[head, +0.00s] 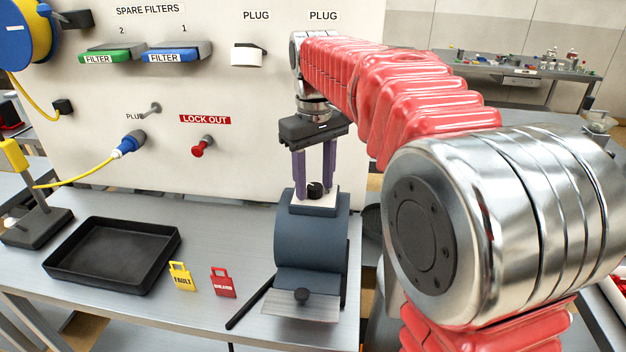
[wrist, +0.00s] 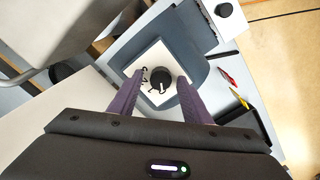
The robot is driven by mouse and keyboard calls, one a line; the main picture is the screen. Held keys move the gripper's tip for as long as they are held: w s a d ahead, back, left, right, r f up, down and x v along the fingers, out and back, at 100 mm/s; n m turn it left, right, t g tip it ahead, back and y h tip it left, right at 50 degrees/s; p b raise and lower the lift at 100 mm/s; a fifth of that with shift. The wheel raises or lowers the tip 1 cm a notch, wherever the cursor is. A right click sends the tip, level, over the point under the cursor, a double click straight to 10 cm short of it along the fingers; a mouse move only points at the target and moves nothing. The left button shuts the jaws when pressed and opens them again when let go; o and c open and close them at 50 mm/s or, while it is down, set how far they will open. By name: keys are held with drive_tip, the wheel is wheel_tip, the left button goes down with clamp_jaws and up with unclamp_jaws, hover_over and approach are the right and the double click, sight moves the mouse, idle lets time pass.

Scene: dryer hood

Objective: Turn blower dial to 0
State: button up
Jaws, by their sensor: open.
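The blower dial (head: 315,189) is a small black knob on a white plate (head: 326,204) on top of the dark blue-grey blower housing (head: 310,236). In the wrist view the dial (wrist: 161,80) is round with a white mark, and dark markings stand on the plate at its left. The exact number it points to is too small to read. My gripper (head: 315,194) points straight down over the blower. Its purple fingers (wrist: 156,92) are open, one on each side of the dial, with gaps to it. I cannot tell how far down the tips reach.
A black tray (head: 115,254), a yellow fault tag (head: 181,276), a red tag (head: 223,283) and a black rod (head: 250,303) lie left of the blower. The white panel (head: 245,120) stands close behind my gripper.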

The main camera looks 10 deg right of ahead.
sight(317, 190)
wheel_tip(317, 190, up, 14)
drive_tip(key=shift+f, duration=0.15)
idle(0.7)
idle(0.4)
drive_tip(key=s+f+m+t, duration=0.4)
drive_tip(key=s+f+t, duration=0.1)
drive_tip(key=s+f, duration=1.6)
drive_tip(key=shift+s+f+t, duration=0.2)
drive_tip(key=shift+s+t, duration=0.1)
drive_tip(key=shift+s, duration=0.95)
drive_tip(key=shift+d, duration=0.1)
drive_tip(key=shift+c, duration=0.6)
